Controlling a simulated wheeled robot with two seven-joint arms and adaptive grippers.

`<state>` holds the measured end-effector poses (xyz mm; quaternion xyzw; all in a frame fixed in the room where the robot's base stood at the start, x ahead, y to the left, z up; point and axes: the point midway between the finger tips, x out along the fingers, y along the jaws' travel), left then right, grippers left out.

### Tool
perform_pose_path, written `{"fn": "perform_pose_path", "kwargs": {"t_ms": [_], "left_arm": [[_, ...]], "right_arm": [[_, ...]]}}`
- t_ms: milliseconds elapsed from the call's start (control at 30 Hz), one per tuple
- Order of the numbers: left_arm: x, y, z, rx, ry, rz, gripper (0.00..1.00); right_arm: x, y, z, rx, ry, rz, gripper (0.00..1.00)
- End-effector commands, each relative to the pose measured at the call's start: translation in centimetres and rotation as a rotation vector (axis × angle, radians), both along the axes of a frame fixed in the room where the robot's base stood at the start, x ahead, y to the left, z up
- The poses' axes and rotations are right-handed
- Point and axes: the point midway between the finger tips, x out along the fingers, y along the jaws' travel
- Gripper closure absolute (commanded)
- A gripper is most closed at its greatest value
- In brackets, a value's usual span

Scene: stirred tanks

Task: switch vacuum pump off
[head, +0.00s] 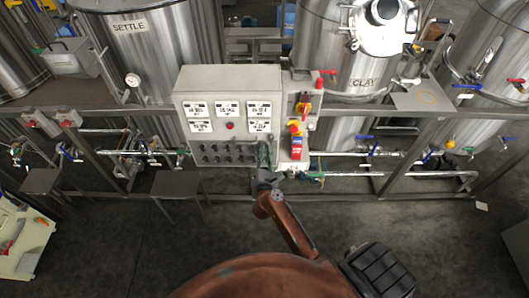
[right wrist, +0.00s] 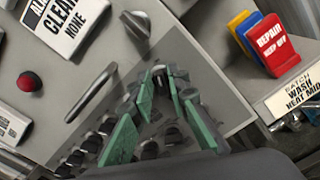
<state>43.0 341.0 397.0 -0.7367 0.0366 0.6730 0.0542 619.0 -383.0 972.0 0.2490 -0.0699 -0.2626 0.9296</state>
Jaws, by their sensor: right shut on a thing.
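A grey control panel (head: 228,84) stands in the middle of the head view, with white label plates and rows of black switch knobs (head: 215,153) on its lower part. My right gripper (head: 265,160) is at the panel's lower right corner. In the right wrist view, my right gripper (right wrist: 162,82) has its green-padded fingers shut on a dark switch knob at the panel face; the fingers hide most of it. Other black knobs (right wrist: 148,149) show between and beside the fingers. I cannot read which label belongs to the held knob. My left gripper is not in view.
Red, yellow and blue tags (right wrist: 272,45) hang right of the panel, close to the gripper. A red button (right wrist: 30,82) and a metal handle (right wrist: 92,92) are on the panel. Steel tanks (head: 160,55) and pipes stand behind. The floor (head: 110,250) in front is mostly clear.

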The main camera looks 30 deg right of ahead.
Motion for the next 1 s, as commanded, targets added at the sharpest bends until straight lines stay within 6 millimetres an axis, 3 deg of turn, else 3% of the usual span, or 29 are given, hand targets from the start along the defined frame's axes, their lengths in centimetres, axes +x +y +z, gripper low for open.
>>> {"fn": "perform_pose_path", "kwargs": {"t_ms": [467,1000], "left_arm": [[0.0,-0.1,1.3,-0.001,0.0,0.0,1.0],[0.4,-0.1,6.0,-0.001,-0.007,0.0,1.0]], "right_arm": [[0.1,0.2,0.3,-0.078,0.049,0.004,1.0],[0.2,0.5,0.5,-0.481,0.295,0.004,1.0]]}}
